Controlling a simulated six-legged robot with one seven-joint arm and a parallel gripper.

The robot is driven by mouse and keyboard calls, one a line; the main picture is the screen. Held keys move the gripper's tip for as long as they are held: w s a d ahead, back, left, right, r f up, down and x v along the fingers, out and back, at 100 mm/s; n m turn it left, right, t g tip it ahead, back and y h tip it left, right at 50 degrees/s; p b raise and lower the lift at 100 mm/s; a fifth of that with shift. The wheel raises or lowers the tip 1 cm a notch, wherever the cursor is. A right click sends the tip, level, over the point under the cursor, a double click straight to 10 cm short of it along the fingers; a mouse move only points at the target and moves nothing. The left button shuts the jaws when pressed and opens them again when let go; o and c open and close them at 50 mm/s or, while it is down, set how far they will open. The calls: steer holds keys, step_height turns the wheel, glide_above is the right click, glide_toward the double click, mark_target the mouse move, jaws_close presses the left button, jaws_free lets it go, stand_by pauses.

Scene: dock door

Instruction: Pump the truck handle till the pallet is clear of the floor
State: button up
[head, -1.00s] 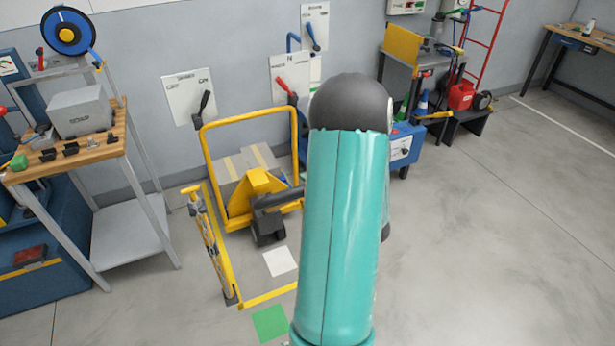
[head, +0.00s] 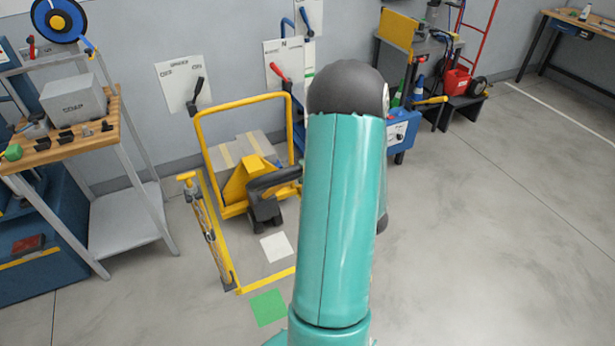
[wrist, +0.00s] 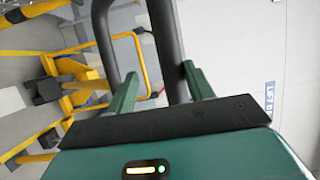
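The yellow pallet truck (head: 246,183) stands inside a yellow-edged floor bay by the back wall. Its dark tiller (head: 272,181) runs right and disappears behind my teal arm. A grey load with yellow stripes (head: 240,148) sits behind the truck body; the pallet's underside and its gap to the floor are hidden. In the wrist view the black loop handle (wrist: 166,45) is close, with one bar passing between the two green fingers. My gripper (wrist: 160,75) is open around that bar, with a visible gap at the left finger. My arm hides the gripper in the head view.
A workbench (head: 75,146) is at left. A blue unit (head: 402,132) is behind my arm. The floor at right is clear.

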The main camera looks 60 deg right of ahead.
steer(key=shift+w+a+f, duration=0.15)
steer(key=shift+f, duration=0.15)
stand_by(0.4)
steer(key=s+a, duration=0.1)
steer(key=s, duration=1.2)
steer(key=shift+s+a+f, duration=0.2)
steer(key=shift+s, duration=0.2)
